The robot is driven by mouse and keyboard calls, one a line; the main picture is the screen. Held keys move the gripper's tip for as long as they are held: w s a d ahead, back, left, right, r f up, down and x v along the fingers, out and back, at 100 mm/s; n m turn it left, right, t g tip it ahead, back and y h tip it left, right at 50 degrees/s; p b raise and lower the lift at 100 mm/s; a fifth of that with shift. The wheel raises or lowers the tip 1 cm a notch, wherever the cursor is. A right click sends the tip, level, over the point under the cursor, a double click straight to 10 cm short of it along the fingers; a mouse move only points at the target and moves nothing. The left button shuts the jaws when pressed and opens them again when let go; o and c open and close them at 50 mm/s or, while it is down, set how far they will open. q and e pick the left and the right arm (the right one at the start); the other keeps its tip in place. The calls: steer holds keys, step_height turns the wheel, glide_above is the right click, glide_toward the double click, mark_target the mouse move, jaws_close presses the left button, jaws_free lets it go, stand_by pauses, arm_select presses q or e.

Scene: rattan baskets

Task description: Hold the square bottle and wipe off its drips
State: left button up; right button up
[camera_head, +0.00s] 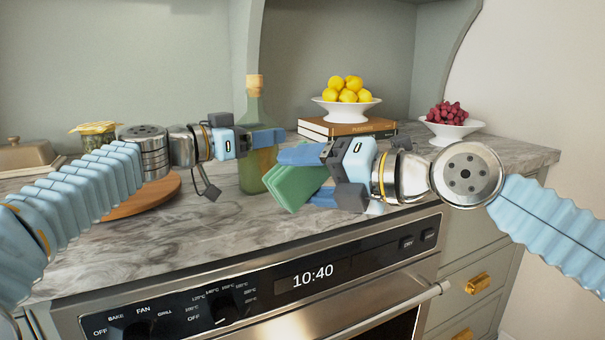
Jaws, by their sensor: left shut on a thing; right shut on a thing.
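The square bottle (251,176) is green glass with a cork stopper and stands upright, apparently on the marble counter. My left gripper (268,138) comes in from the left and is shut on the bottle at its upper body, just below the neck. My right gripper (298,179) comes in from the right and is shut on a green folded cloth or sponge (294,189). The cloth is just right of and in front of the bottle's lower body; I cannot tell whether they touch. No drips can be made out on the glass.
Behind are a bowl of lemons (347,115) on stacked books (324,132) and a bowl of grapes (451,132). A round wooden board (148,200), a jar (96,140) and a covered dish (28,158) lie left. The counter (215,232) is clear in front, above the oven panel (260,290).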

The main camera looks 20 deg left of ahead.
stand_by(0.3)
steer(key=a, duration=0.1)
steer(key=w+f, duration=0.1)
steer(key=a, duration=0.1)
steer(key=shift+w+a+f, duration=0.3)
steer(key=shift+w+a, duration=0.5)
steer(key=shift+a, duration=0.4)
steer(key=shift+w+a, duration=0.5)
steer(key=shift+a, duration=0.3)
steer(key=shift+w+a, duration=0.45)
steer(key=shift+a, duration=0.4)
steer(key=shift+a, duration=0.15)
steer(key=shift+w, duration=0.2)
